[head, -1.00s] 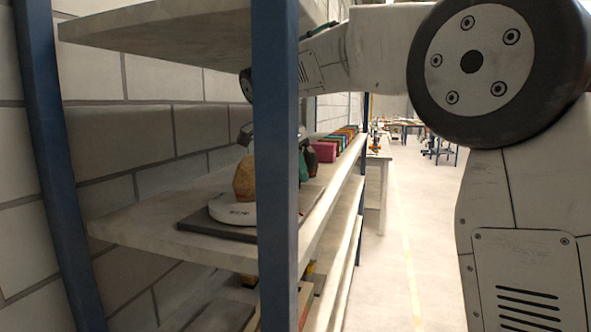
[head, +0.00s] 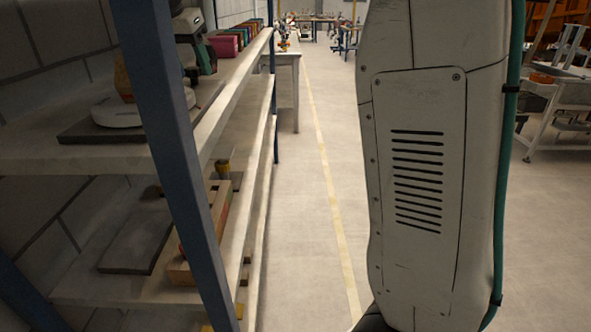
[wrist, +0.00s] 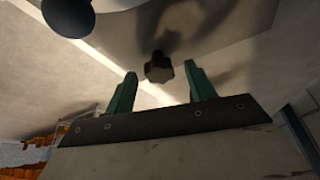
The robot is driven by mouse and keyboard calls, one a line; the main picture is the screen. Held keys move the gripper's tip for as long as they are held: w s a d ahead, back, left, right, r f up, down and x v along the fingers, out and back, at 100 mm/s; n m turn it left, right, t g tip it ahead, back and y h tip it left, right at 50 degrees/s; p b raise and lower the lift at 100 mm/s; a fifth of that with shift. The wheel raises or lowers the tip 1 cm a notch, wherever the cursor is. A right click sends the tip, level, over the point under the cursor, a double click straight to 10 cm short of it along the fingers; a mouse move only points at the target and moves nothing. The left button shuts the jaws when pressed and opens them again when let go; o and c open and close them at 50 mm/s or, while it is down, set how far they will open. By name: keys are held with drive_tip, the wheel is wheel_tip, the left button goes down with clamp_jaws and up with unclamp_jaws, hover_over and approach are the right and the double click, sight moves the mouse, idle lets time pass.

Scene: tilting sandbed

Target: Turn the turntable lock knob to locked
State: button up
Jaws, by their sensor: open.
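The turntable lock knob (wrist: 158,68) is a small, dark, faceted knob in the wrist view, just below the edge of a pale rounded surface. My gripper (wrist: 161,72) is open, with its two green fingers spread. The knob appears between and beyond the fingertips, with no contact visible. Its locked or unlocked setting cannot be read. In the head view the white round turntable (head: 117,110) sits on a dark base plate on the upper shelf. A blue post hides part of this area, and the knob cannot be made out there.
A brown-orange object (head: 122,78) stands on the turntable. The blue shelf post (head: 160,120) crosses in front. Coloured boxes (head: 225,44) line the shelf farther back. A wooden box (head: 200,240) and a dark slab (head: 140,240) lie on the lower shelf. The aisle floor (head: 300,180) is clear.

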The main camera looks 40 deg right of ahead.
drive_tip(key=n+t+y, duration=0.1)
drive_tip(key=n, duration=0.2)
drive_tip(key=shift+d+n, duration=0.1)
drive_tip(key=shift+n, duration=0.3)
drive_tip(key=n, duration=0.2)
drive_tip(key=n+y, duration=0.1)
drive_tip(key=n, duration=0.1)
drive_tip(key=shift+s+d+t+y, duration=0.1)
drive_tip(key=shift+t+y, duration=0.2)
drive_tip(key=n+y, duration=0.1)
drive_tip(key=n, duration=0.1)
drive_tip(key=n+y, duration=0.1)
drive_tip(key=n, duration=0.2)
drive_tip(key=shift+d, duration=0.15)
drive_tip(key=shift+s+r+n, duration=0.1)
drive_tip(key=shift+r+n, duration=0.25)
drive_tip(key=shift+n, duration=0.15)
drive_tip(key=s+d, duration=0.3)
drive_tip(key=s, duration=1)
drive_tip(key=s+f+m+g, duration=0.1)
drive_tip(key=s+f, duration=0.5)
drive_tip(key=s, duration=0.4)
drive_tip(key=s+f+m+g, duration=0.1)
drive_tip(key=s+f, duration=0.6)
drive_tip(key=s, duration=0.2)
drive_tip(key=shift+s+f+m+g+h, duration=0.15)
drive_tip(key=shift+s+m+g+h, duration=0.15)
drive_tip(key=shift+s+h, duration=0.1)
